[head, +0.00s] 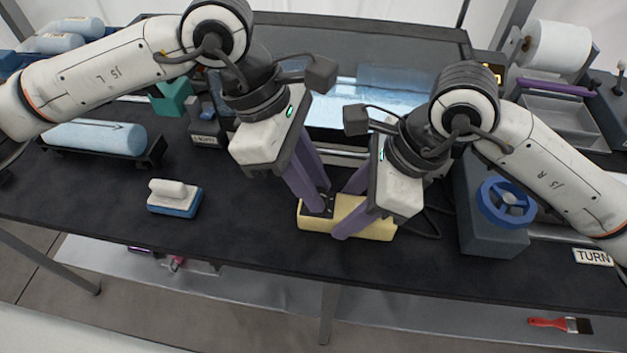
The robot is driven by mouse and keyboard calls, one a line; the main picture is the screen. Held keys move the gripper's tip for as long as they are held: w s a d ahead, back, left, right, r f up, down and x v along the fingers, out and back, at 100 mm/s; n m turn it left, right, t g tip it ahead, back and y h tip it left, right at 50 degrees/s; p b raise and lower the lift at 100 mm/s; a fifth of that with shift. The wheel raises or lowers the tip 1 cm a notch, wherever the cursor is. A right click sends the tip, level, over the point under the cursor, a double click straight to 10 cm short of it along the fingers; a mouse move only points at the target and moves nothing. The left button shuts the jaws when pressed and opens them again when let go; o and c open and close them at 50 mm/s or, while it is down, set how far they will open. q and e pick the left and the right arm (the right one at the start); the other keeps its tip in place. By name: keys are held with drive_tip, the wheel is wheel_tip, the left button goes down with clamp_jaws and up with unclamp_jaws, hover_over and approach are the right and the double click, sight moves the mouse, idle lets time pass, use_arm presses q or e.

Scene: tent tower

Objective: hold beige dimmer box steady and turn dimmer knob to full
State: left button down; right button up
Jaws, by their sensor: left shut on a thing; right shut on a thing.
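The beige dimmer box (378,229) lies on the dark table near its front edge, in the middle of the head view. My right gripper (350,208) straddles the box, with one purple finger at its front side and the other toward its back; it is shut on the box. My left gripper (320,204) points down at the left part of the box's top, where a small dark patch shows. It is shut on the dimmer knob, which its fingers mostly hide. The knob's angle cannot be seen.
A blue handwheel (506,202) on a grey housing stands right of the box, with a TURN sign (593,257) beyond. A white-and-blue block (174,198) and a light blue roll (95,137) are at left. Dark table between block and box is clear.

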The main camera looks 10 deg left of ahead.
use_arm(q)
drive_tip(key=c, duration=1.6)
unclamp_jaws()
drive_tip(key=shift+o, duration=0.2)
drive_tip(key=v, duration=1.2)
drive_tip(key=shift+d+r, duration=0.1)
use_arm(e)
drive_tip(key=o, duration=1.2)
